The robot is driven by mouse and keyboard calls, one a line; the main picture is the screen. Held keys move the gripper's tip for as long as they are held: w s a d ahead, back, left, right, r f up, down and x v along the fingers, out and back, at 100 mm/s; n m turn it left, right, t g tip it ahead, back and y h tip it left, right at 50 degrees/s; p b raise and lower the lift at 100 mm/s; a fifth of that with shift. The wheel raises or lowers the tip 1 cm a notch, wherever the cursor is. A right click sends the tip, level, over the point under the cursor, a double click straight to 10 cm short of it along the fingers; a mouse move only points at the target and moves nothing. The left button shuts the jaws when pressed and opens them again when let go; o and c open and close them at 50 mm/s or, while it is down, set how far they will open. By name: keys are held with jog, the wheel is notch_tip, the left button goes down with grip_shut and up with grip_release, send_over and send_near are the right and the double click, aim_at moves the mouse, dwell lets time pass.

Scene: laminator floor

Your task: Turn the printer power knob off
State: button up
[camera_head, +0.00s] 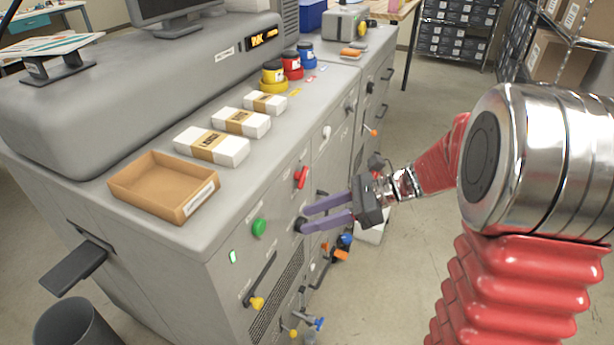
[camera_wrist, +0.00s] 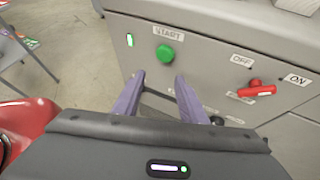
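The red power knob (camera_head: 300,177) is on the front of the grey printer cabinet. In the wrist view the red knob (camera_wrist: 256,89) is at the right, below an OFF label and left of an ON label; its handle lies roughly sideways, with its right end near ON. My gripper (camera_head: 304,219) has two purple fingers, apart and with nothing between them. It is below the red knob in the head view and left of it in the wrist view (camera_wrist: 160,76), not touching it. The label under the knob is too small to read.
A green START button (camera_wrist: 165,53) is just beyond my fingertips. A black knob (camera_wrist: 217,120) is beside my right finger. A yellow-tipped lever (camera_head: 257,302) and handles stick out lower on the cabinet. A cardboard tray (camera_head: 145,205) stands on top. The floor at right is open.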

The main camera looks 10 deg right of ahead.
jog(key=w+d+f+m+t+y, duration=0.2)
jog(key=w+d+f+m+t, duration=0.1)
jog(key=w+d+m, duration=0.35)
jog(key=m+t, duration=0.5)
jog(key=m, duration=0.1)
send_near(305, 180)
jog(key=v, duration=0.5)
jog(key=shift+w+f, duration=0.25)
jog(key=shift+a, duration=0.15)
jog(key=x, duration=1.3)
jog(key=shift+w+a+r, duration=0.15)
jog(key=shift+a+r, duration=0.05)
jog(key=shift+a, duration=0.15)
jog(key=shift+c, duration=0.5)
